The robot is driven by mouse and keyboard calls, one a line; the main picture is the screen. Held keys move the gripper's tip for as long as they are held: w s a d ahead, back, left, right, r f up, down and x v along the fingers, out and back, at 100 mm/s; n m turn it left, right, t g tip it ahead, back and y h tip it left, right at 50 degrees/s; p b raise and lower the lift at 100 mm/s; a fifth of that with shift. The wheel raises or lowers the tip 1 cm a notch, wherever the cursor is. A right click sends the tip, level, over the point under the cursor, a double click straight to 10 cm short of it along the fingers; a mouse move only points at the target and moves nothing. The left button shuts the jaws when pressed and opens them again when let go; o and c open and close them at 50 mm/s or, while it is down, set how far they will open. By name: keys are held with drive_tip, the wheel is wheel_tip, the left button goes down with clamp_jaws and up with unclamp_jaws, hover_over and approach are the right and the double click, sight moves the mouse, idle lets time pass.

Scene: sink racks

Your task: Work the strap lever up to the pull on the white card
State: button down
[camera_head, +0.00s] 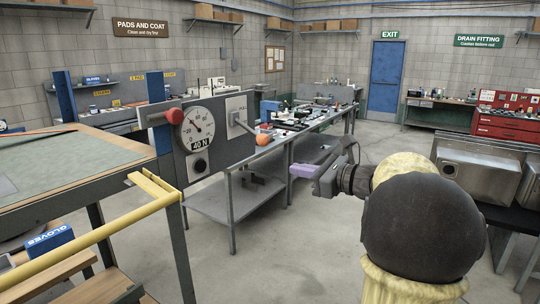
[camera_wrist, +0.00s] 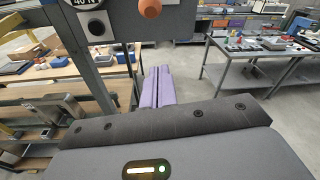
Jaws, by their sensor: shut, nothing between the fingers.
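A grey panel (camera_head: 183,166) carries a round dial gauge (camera_head: 197,128), whose exact reading is too small to tell. The white card (camera_head: 198,143) below the dial's centre reads "40 N"; its lower edge shows at the top of the wrist view (camera_wrist: 82,2). The strap lever (camera_head: 243,125) sticks out from a pale plate on the panel's right and ends in an orange knob (camera_head: 262,139). The knob also shows at the top of the wrist view (camera_wrist: 150,8). My gripper (camera_head: 302,171), with lavender fingers (camera_wrist: 158,88), is shut and empty, right of and below the knob, apart from it.
A red knob (camera_head: 175,117) sits at the dial's left. A yellow rail (camera_head: 110,227) and a workbench (camera_head: 85,160) stand at the left. A long grey table (camera_head: 240,175) with small items runs behind the panel. Steel sinks (camera_head: 478,170) stand at the right.

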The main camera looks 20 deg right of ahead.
sight(251, 132)
drive_tip(key=shift+w+a, duration=0.1)
drive_tip(key=shift+w, duration=0.05)
drive_tip(key=w+a+r+p, duration=0.3)
drive_tip(key=w+a+p, duration=0.2)
drive_tip(key=w+p, duration=0.2)
drive_tip(key=shift+p, duration=0.45)
drive_tip(key=shift+w+a, duration=0.1)
drive_tip(key=shift+w, duration=0.05)
idle(0.5)
drive_tip(key=shift+r+p, duration=0.25)
drive_tip(key=shift+p, duration=0.05)
